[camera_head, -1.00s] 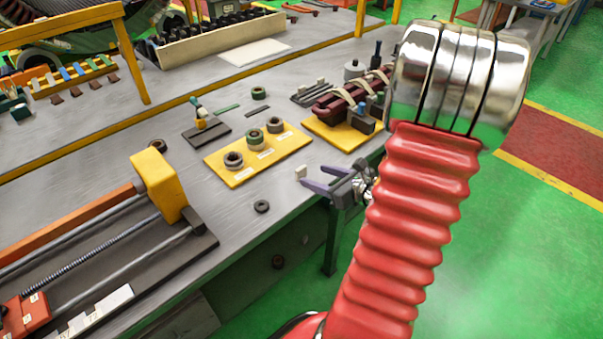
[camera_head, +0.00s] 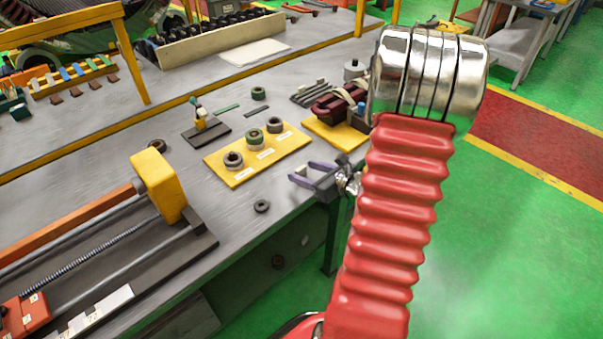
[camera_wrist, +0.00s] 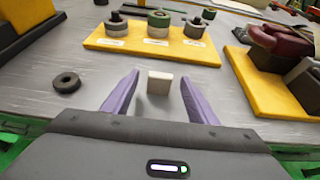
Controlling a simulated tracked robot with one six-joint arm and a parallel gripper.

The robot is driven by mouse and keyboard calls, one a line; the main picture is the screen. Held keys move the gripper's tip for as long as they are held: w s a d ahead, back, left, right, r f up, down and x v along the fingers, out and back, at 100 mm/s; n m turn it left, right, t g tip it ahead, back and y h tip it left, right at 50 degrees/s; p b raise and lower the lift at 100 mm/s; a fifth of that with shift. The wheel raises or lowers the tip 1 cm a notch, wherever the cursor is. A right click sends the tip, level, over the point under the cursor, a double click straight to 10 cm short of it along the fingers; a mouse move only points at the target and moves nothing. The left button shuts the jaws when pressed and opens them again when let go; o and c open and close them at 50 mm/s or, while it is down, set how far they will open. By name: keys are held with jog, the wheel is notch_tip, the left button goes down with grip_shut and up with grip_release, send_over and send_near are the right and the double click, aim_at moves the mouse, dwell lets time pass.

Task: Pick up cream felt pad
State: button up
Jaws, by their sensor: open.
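The cream felt pad (camera_wrist: 159,82) is a small pale block on the grey bench top in the wrist view. It lies ahead of my gripper, centred between the two purple fingers, with a gap on each side. My gripper (camera_wrist: 159,77) is open and empty, its fingertips near the pad's sides. I cannot tell the exact height of the fingertips above the bench.
A yellow board (camera_head: 258,154) with dark and green rings stands beyond the pad. A second yellow base (camera_wrist: 270,90) with a dark red part is to the right. A loose black ring (camera_wrist: 66,82) lies to the left. A yellow-ended fixture (camera_head: 160,185) occupies the near left.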

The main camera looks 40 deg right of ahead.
jog(key=shift+c, duration=0.5)
jog(key=c, duration=1.1)
notch_tip(320, 180, up, 10)
dwell(0.5)
dwell(0.4)
